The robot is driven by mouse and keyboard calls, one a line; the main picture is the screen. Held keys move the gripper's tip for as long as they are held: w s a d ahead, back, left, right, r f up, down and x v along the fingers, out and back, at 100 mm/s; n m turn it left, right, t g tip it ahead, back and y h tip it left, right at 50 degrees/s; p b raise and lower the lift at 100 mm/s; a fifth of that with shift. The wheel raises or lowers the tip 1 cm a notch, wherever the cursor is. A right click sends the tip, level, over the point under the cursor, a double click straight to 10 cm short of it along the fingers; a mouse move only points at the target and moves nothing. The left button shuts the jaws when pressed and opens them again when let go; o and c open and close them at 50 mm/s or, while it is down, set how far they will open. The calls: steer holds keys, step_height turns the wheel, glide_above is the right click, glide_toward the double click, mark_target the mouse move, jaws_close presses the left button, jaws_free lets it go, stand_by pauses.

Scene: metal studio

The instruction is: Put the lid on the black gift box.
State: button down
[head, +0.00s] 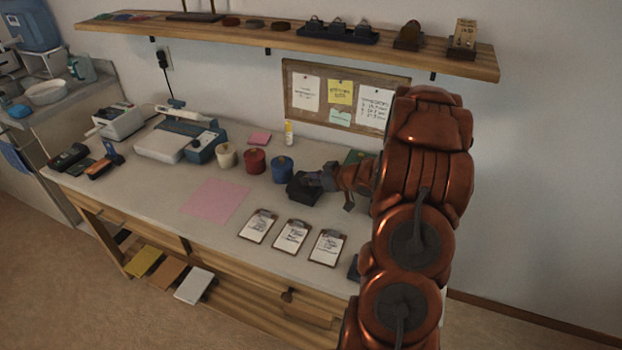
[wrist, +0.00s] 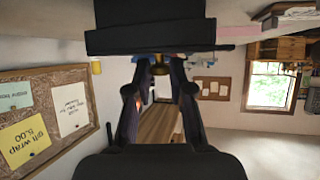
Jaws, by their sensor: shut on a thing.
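The black gift box (head: 303,192) stands on the workbench right of the blue canister in the head view; it also shows as a dark block at the top of the wrist view (wrist: 150,10). My gripper (wrist: 160,70) is shut on the small gold knob of the black lid (wrist: 150,40). The wrist view is upside down, so the lid lies just under my fingers with the box beneath it. The lid looks slightly wider than the box. I cannot tell whether lid and box touch or are fully aligned. In the head view my gripper (head: 328,179) reaches in from the right.
Cream (head: 226,156), red (head: 255,161) and blue (head: 282,169) canisters stand left of the box. Several small clipboards (head: 291,236) lie in front. A pink sheet (head: 215,200) lies on the workbench (head: 160,190). A corkboard (head: 310,93) and a shelf (head: 270,40) are behind.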

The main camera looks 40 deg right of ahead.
steer(key=c, duration=1)
jaws_free()
steer(key=shift+o, duration=0.2)
steer(key=v, duration=1.2)
